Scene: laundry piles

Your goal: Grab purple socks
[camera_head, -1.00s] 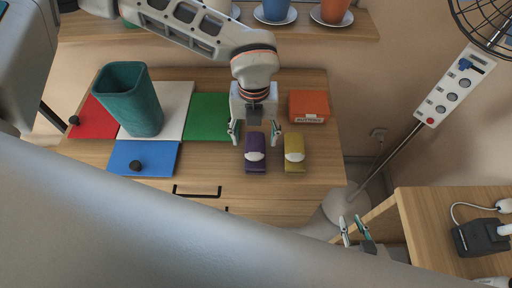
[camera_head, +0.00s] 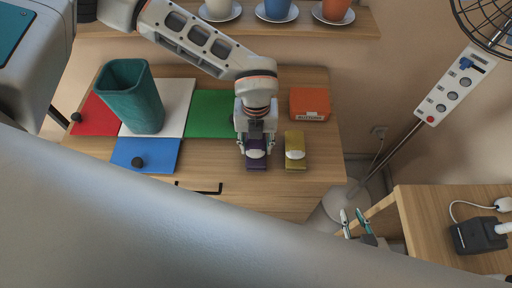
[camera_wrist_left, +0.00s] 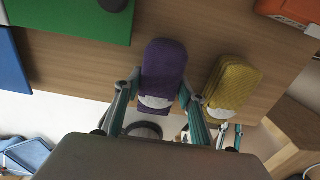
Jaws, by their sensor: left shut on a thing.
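The purple socks (camera_head: 256,160), folded with a white band, lie on the wooden dresser top. My left gripper (camera_head: 256,147) comes down over them in the head view and is shut on them. In the left wrist view the purple socks (camera_wrist_left: 163,72) sit between the two teal fingers of my left gripper (camera_wrist_left: 160,92), one finger at each side. My right gripper (camera_head: 354,218) is low in the head view, beyond the dresser's right edge, with its two fingertips apart and nothing between them.
Yellow socks (camera_head: 295,143) lie just right of the purple ones. An orange box (camera_head: 309,103) is behind them. Green (camera_head: 208,113), white, red and blue (camera_head: 146,157) panels and a teal bin (camera_head: 131,96) are on the left. A fan stand (camera_head: 405,145) is at right.

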